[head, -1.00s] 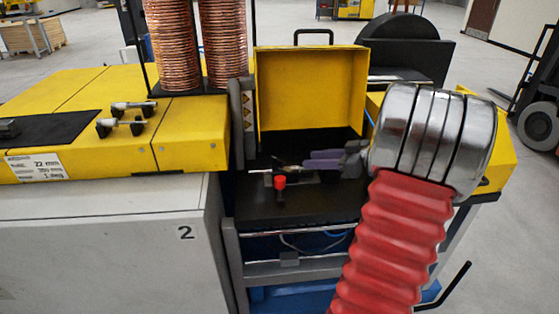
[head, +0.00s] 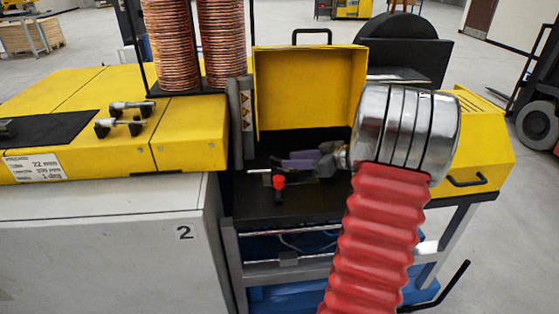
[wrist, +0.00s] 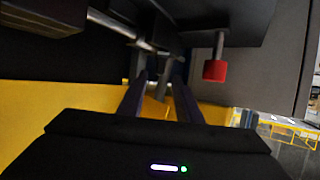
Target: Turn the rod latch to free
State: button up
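The rod latch shows in the wrist view as a silver rod (wrist: 122,28) running from upper left toward the centre, with a short metal handle (wrist: 163,84) standing off it. In the head view its pale rod end (head: 258,171) pokes out left of the red knob. My gripper (head: 284,164) reaches in from the right, its purple fingers just behind the knob. In the wrist view my gripper (wrist: 162,78) is open, with one finger on each side of the handle and a gap between them. Contact with the handle cannot be told.
A red knob (wrist: 215,70) on a short stem is right of the fingers in the wrist view; it also shows in the head view (head: 278,182). The raised yellow lid (head: 305,88) stands behind. A yellow machine (head: 190,135) with copper coils (head: 172,45) is at left.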

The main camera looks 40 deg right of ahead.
aim_at(278, 159)
jog(key=x, duration=0.6)
jog(key=shift+w+a+f, duration=0.1)
jog(key=shift+w, duration=0.1)
jog(key=shift+c, duration=0.2)
